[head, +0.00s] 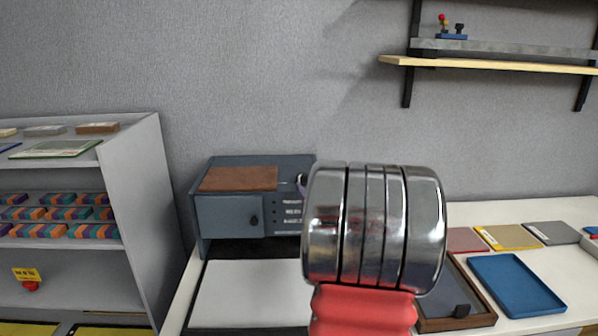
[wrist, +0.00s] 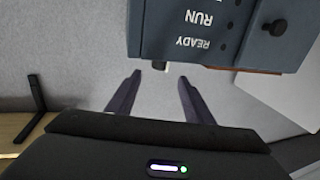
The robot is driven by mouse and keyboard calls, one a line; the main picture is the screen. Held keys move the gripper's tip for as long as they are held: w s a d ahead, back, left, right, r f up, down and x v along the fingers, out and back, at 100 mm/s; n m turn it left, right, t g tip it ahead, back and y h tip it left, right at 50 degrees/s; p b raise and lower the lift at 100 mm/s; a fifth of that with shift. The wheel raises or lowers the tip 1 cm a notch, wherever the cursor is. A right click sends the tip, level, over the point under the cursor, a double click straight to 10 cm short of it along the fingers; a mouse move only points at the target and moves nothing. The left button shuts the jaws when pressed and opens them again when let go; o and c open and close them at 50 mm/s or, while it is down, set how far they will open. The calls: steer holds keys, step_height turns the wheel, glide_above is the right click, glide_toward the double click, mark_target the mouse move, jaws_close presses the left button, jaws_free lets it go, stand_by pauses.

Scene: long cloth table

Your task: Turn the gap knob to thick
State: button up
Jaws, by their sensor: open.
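A blue-grey machine (head: 228,215) stands on the table left of centre in the head view. In the wrist view its panel (wrist: 160,30) appears upside down, with READY and RUN labels. A small dark part with a pale tip (wrist: 158,66), possibly the gap knob, sticks out at the panel's edge; its setting cannot be read. My gripper (wrist: 156,76) is open and empty. Its two fingers point toward that part, which lies between their lines just beyond the tips, seemingly apart from them. In the head view my arm hides most of my gripper and the machine's right side.
A brown pad (head: 238,179) lies on the machine, and a dark knob (head: 254,219) is on its front. A pale sheet (head: 250,292) lies before it. A shelf unit (head: 138,190) stands left. A blue tray (head: 516,284) and several coloured boards lie right, below a wall shelf (head: 500,65).

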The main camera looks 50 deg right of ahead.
mark_target(302, 178)
steer(key=x, duration=1.3)
steer(key=shift+w+d, duration=0.25)
steer(key=shift+w, duration=0.05)
steer(key=c, duration=1)
